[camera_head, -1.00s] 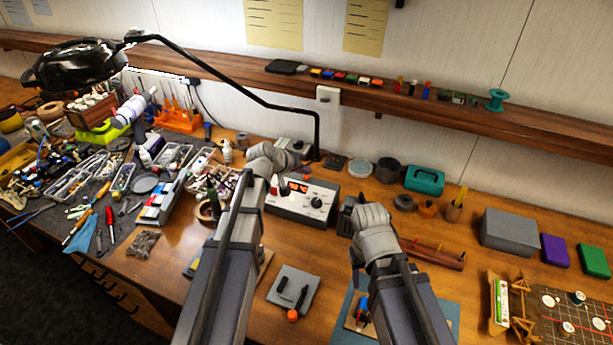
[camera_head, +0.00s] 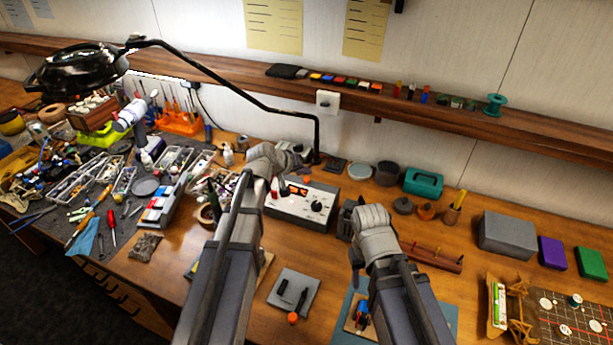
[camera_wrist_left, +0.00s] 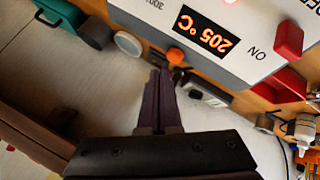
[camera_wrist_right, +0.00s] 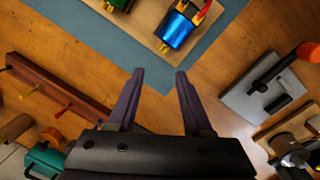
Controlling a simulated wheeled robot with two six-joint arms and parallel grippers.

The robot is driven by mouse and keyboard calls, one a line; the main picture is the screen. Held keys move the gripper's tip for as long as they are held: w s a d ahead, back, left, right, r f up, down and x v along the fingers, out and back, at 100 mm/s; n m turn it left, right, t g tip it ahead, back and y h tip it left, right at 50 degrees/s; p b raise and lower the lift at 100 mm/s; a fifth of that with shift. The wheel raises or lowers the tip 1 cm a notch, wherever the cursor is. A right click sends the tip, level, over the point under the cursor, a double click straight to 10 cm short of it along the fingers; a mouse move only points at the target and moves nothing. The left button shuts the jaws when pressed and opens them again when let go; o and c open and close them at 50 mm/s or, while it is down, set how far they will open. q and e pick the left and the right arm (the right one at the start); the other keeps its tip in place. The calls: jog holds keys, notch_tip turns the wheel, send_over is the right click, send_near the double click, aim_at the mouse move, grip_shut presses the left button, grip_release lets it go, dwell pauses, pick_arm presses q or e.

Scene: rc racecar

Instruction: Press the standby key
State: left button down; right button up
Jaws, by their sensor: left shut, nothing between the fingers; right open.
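The soldering station (camera_head: 290,208) is a pale box with a lit display, a knob and a red switch. It shows upside down in the left wrist view (camera_wrist_left: 225,63), reading 205 °C beside a red ON switch (camera_wrist_left: 289,40). A small orange round button (camera_wrist_left: 175,56) sits at the station's edge below the display there; I cannot read a standby label. My left gripper (camera_wrist_left: 160,72) is shut and empty, its tips close to that button; contact cannot be told. In the head view my left wrist hides its fingers. My right gripper (camera_wrist_right: 160,73) is open and empty above the bench.
A lamp arm (camera_head: 235,80) curves down behind the station. A blue mat (camera_wrist_right: 205,75) with a small wooden board lies below my right gripper. A grey stand (camera_head: 292,292) sits in front of the station. A teal box (camera_head: 424,181) stands at the back right.

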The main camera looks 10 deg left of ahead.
pick_arm(q)
jog(key=shift+r, duration=0.1)
pick_arm(e)
jog(key=shift+r, duration=0.1)
pick_arm(q)
notch_tip(320, 180, up, 6)
jog(key=p, duration=0.6)
pick_arm(e)
notch_tip(320, 180, up, 6)
jog(key=shift+f, duration=0.1)
pick_arm(q)
jog(key=shift+d, duration=0.1)
